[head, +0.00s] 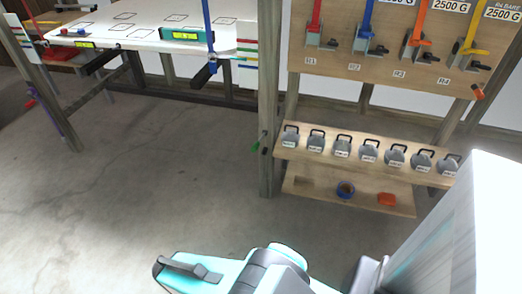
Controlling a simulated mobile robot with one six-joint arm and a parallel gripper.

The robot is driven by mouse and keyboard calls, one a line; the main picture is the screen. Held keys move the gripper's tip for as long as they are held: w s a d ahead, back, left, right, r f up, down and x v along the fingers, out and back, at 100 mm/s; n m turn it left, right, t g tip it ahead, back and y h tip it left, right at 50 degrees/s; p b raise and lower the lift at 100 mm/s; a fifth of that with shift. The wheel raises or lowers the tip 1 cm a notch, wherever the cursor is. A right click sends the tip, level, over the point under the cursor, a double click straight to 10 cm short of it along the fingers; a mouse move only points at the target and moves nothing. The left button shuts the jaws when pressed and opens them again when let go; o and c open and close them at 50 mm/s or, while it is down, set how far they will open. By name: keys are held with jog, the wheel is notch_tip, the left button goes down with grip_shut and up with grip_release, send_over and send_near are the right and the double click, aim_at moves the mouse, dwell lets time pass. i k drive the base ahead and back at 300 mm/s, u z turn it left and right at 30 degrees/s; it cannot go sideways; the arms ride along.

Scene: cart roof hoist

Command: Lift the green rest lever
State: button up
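A small green lever (257,144) sticks out to the left from the side of a wooden post (268,100), low down near the picture's middle. A small dark part sits beside it on the post. My cyan and white arm lies folded across the bottom of the picture. The dark part at its left end looks like my gripper (185,268), in front of and well apart from the lever. The fingers are not clear enough to tell open from shut, and I see nothing held.
Right of the post, a wooden shelf (430,178) bears several grey weights. Coloured levers hang on a board (340,68) above. A white roof panel (135,38) stands upper left. The concrete floor (150,170) is clear.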

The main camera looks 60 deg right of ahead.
aim_at(253, 148)
jog(key=z, duration=0.05)
jog(key=k, duration=2.3)
jog(key=z, duration=1)
jog(key=i, duration=1.05)
jog(key=u, duration=0.05)
